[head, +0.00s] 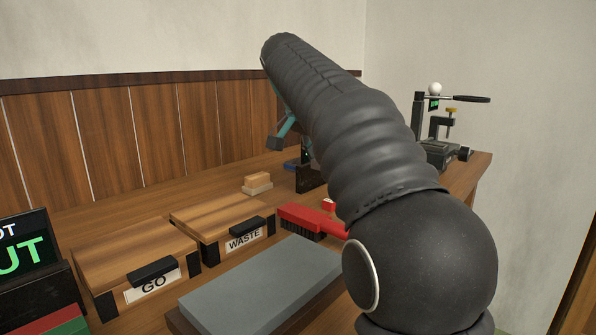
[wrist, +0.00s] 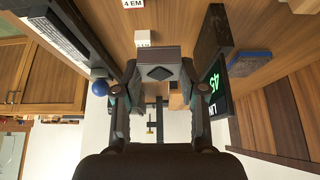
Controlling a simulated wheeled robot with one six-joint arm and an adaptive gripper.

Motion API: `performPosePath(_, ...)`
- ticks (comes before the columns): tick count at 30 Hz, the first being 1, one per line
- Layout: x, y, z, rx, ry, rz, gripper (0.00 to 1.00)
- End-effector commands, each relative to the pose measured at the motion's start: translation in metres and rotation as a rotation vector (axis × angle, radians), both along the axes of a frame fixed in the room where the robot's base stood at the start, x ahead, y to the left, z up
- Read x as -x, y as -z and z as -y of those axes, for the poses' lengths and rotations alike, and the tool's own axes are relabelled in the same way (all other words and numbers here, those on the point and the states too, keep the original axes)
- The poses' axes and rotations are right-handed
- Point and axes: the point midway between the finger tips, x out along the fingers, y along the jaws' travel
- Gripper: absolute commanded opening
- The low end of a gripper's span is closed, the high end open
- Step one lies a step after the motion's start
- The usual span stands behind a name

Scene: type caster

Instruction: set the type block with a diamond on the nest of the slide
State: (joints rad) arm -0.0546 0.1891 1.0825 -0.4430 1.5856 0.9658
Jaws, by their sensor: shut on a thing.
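My gripper (wrist: 159,86) is shut on a grey type block (wrist: 160,55). The block's face towards the wrist camera carries a dark diamond, and a finger is on each side of it. I cannot make out the slide's nest for certain in either view. A dark device with a white ball and a lever (head: 438,145) stands at the back right of the bench in the head view.
The bench holds a GO box (head: 135,254), a WASTE box (head: 222,214), a red brush (head: 305,219) and a grey slab (head: 268,285). In the wrist view, a green-lit display (wrist: 214,84) is close right of my gripper and a blue ball (wrist: 99,87) is at left.

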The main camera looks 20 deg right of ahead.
Motion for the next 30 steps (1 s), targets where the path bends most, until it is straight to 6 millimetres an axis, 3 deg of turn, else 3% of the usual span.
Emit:
performPosePath(3, 0.006, -0.012, 0.019, 0.0, 0.003, 0.003, 0.0)
performPosePath(10, 0.012, -0.024, 0.037, -0.001, 0.0, 0.001, 0.0)
performPosePath(30, 0.014, -0.026, 0.04, 0.0, -0.001, 0.002, 0.0)
